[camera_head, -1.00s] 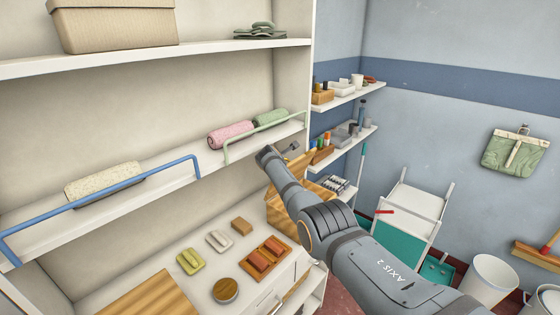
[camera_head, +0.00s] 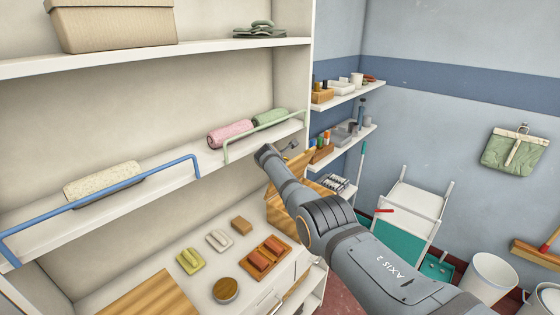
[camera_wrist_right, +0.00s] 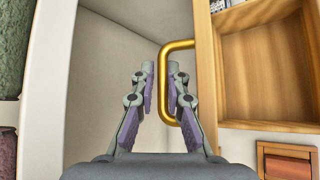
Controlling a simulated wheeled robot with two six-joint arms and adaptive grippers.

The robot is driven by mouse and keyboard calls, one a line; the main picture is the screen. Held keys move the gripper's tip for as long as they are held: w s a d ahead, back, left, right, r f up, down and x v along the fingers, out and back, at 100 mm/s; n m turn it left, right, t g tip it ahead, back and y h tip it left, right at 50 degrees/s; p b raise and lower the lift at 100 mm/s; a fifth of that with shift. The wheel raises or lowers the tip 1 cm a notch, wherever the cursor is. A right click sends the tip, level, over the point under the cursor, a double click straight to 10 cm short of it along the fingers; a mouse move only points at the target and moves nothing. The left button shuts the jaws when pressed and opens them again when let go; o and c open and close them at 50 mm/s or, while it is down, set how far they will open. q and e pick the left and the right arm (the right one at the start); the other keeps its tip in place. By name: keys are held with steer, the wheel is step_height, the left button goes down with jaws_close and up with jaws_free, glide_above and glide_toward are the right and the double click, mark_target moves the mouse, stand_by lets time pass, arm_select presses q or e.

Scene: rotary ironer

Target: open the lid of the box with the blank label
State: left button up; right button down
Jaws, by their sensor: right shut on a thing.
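My right gripper (camera_wrist_right: 164,80) is shut on a brass loop handle (camera_wrist_right: 175,45) in the right wrist view; one bar of the loop passes between the fingers. The handle is fixed to a wooden panel (camera_wrist_right: 207,75), seen nearly edge-on. Right of the panel is an open wooden compartment (camera_wrist_right: 265,65) with an empty-looking floor. In the head view my right arm reaches to light wooden pieces (camera_head: 305,165) beside the shelf unit, and covers part of them. No label can be read in either view. My left gripper is out of view.
A shelf unit (camera_head: 190,52) with a blue rail (camera_head: 110,190) and a green rail (camera_head: 265,135) stands left of my arm. Brushes and a wooden tray (camera_head: 265,258) lie on the counter below.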

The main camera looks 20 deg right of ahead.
steer(key=shift+w+a+r, duration=0.45)
steer(key=shift+r, duration=0.2)
steer(key=c, duration=1.7)
jaws_free()
steer(key=shift+w+a+f, duration=0.1)
steer(key=shift+w+f, duration=0.25)
steer(key=shift+f, duration=0.05)
steer(key=shift+s, duration=0.2)
steer(key=shift+s+f, duration=0.1)
steer(key=shift+f, duration=0.05)
